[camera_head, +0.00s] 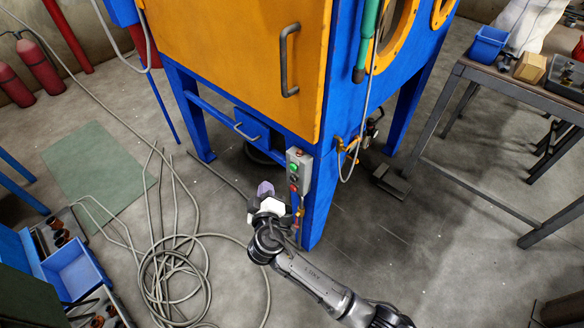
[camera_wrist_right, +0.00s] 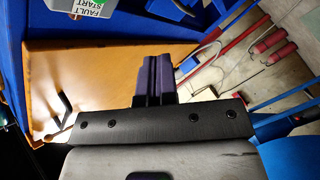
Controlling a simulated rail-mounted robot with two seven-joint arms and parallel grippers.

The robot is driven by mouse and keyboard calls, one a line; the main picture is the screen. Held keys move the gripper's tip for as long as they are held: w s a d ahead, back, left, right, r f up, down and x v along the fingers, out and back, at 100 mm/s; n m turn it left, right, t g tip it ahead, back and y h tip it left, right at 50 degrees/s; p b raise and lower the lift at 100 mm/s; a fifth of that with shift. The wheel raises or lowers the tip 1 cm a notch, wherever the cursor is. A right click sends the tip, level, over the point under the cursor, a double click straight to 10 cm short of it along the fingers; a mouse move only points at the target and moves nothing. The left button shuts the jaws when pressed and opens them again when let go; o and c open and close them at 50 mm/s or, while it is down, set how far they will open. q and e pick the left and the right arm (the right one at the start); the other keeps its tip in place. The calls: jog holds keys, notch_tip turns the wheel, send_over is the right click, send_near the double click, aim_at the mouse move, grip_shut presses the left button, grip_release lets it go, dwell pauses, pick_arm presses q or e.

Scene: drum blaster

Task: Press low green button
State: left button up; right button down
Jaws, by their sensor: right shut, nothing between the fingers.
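The grey control box (camera_head: 300,170) is fixed to the front blue leg of the blaster cabinet. A green button (camera_head: 293,167) shows on its face, with small reddish parts below it. My right gripper (camera_head: 265,189) has purple fingers, shut and empty. It is left of the box and a little lower, apart from it in the picture. In the right wrist view the shut fingers (camera_wrist_right: 155,78) point up the picture. My left gripper is not in view.
The blue cabinet has an orange door (camera_head: 235,60) with a dark handle (camera_head: 289,60). A hose with an orange fitting (camera_head: 347,146) hangs right of the box. Coiled cable (camera_head: 175,275) lies on the floor at left. A workbench (camera_head: 510,85) stands at right.

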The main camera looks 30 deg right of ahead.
jog(key=w+d, duration=0.2)
jog(key=d, duration=0.4)
jog(key=shift+w, duration=0.2)
jog(key=shift+d, duration=0.1)
dwell(2.0)
jog(key=shift+w+d, duration=0.15)
jog(key=shift+d, duration=0.15)
jog(key=shift+w+d, duration=0.2)
jog(key=shift+d, duration=0.25)
dwell(0.9)
jog(key=shift+a, duration=0.15)
jog(key=shift+s+a, duration=0.35)
jog(key=shift+a, duration=0.3)
jog(key=shift+a, duration=0.1)
jog(key=shift+s+a, duration=0.3)
jog(key=shift+a, duration=0.45)
jog(key=shift+s+a, duration=0.3)
jog(key=shift+a, duration=0.45)
jog(key=shift+s+a, duration=0.3)
jog(key=shift+a, duration=0.45)
